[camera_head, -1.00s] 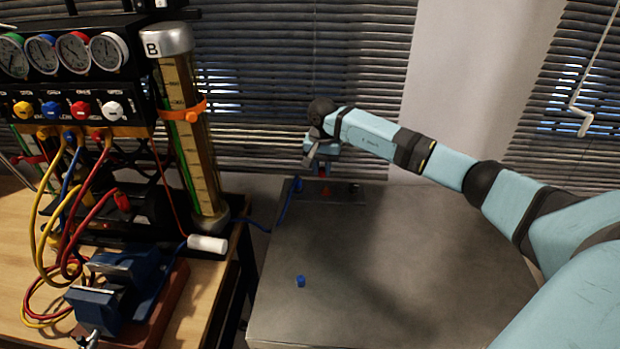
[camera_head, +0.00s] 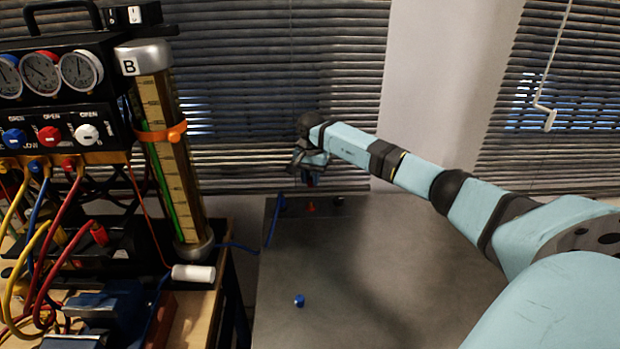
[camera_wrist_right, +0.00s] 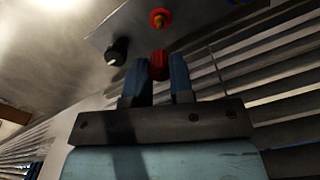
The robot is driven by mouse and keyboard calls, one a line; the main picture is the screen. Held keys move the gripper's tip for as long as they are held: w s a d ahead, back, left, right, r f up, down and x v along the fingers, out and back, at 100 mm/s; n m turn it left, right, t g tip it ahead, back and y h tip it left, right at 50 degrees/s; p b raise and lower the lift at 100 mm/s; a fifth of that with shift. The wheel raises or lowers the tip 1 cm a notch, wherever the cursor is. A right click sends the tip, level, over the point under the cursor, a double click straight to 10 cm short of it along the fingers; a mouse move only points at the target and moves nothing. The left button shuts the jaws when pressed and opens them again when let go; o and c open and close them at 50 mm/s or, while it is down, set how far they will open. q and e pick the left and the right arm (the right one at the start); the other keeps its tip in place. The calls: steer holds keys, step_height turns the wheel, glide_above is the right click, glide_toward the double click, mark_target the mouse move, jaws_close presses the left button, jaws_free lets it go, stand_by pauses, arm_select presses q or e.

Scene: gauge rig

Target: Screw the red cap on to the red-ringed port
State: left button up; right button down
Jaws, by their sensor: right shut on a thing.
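My right gripper (camera_head: 310,182) is shut on the red cap (camera_wrist_right: 158,65), which sits between its two blue fingers in the right wrist view (camera_wrist_right: 157,82). In the head view the cap is not clear. The red-ringed port (camera_wrist_right: 160,18) has a brass-coloured tip and stands apart from the cap in the wrist view. In the head view the port (camera_head: 311,207) is a small red spot on the far part of the grey table, just below the gripper. My left gripper is not in view.
A black knob-like fitting (camera_head: 338,200) stands right of the port, and a blue fitting with a hose (camera_head: 281,201) left of it. A blue cap (camera_head: 299,301) lies on the grey table (camera_head: 400,270). The gauge rig (camera_head: 60,110) and column (camera_head: 170,150) stand left.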

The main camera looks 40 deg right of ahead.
step_height(320, 180, down, 2)
steer(key=shift+b, duration=0.8)
steer(key=shift+f+b, duration=0.95)
steer(key=shift+f, duration=0.65)
steer(key=shift+a, duration=0.1)
steer(key=shift+f+b, duration=0.25)
steer(key=shift+b, duration=0.15)
steer(key=shift+f+b, duration=0.5)
steer(key=shift+f, duration=0.25)
